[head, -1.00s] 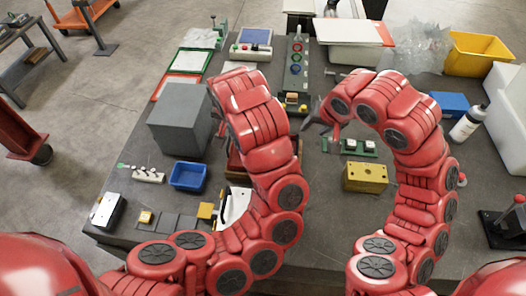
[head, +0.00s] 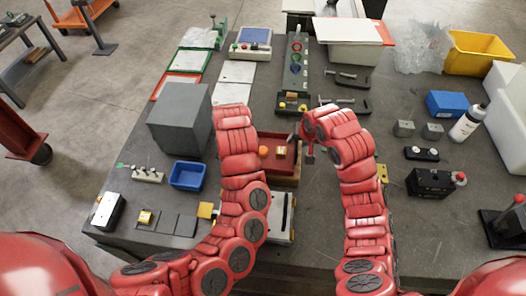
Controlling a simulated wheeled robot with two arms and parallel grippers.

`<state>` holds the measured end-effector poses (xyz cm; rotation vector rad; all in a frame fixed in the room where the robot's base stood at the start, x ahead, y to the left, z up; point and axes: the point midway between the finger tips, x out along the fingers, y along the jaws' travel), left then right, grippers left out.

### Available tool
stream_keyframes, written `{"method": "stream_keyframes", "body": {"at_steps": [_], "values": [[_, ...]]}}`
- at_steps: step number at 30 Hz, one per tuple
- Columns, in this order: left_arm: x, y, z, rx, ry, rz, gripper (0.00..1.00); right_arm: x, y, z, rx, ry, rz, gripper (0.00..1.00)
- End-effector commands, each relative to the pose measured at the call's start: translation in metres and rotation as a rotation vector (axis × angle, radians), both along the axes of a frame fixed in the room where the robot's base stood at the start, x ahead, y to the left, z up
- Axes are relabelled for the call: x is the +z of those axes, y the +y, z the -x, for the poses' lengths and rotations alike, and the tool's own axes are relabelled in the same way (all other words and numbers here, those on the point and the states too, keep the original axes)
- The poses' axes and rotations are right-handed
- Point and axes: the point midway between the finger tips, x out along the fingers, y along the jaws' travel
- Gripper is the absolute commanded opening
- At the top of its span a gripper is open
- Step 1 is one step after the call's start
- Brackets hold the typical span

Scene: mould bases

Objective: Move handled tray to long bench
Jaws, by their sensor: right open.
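A red-brown tray (head: 287,181) sits on the dark bench in the middle of the head view, between my two forearms.
A grey block (head: 180,120) and a blue bin (head: 188,175) stand left of the tray. Black clamps (head: 347,78) lie behind it. A black device (head: 432,182), a blue box (head: 445,103) and a white bottle (head: 468,123) stand at the right.

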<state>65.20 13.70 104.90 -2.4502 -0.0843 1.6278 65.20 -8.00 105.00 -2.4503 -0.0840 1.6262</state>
Motion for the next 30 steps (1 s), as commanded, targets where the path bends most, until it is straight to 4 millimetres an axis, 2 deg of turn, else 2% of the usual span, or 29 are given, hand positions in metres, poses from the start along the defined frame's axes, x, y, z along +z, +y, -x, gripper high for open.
{"method": "stream_keyframes", "body": {"at_steps": [4,12,14,20,21,30], "values": [[-0.0064,0.0009,-0.0024,0.0,0.0,0.002,0.47,-0.0065,0.0013,-0.0021,0.001,0.001,0.001,0.47],[-0.0067,0.001,-0.0031,0.0,-0.002,0.001,0.47,-0.0069,0.0012,-0.0028,0.001,0.0,0.001,0.47],[-0.0067,0.0009,-0.0032,0.0,-0.002,0.001,0.38,-0.0069,0.0011,-0.0027,0.001,0.0,0.001,0.38],[-0.0066,0.001,-0.0032,0.0,-0.002,0.001,0.02,-0.0068,0.0011,-0.0027,0.001,-0.001,0.0,0.02],[-0.0066,0.001,-0.0032,0.0,-0.002,0.001,0.0,-0.0068,0.0011,-0.0027,0.001,-0.001,0.0,0.0],[-0.0065,0.0009,-0.0031,-0.001,-0.001,0.001,0.0,-0.0067,0.0012,-0.0028,0.001,-0.001,0.0,0.0]]}}
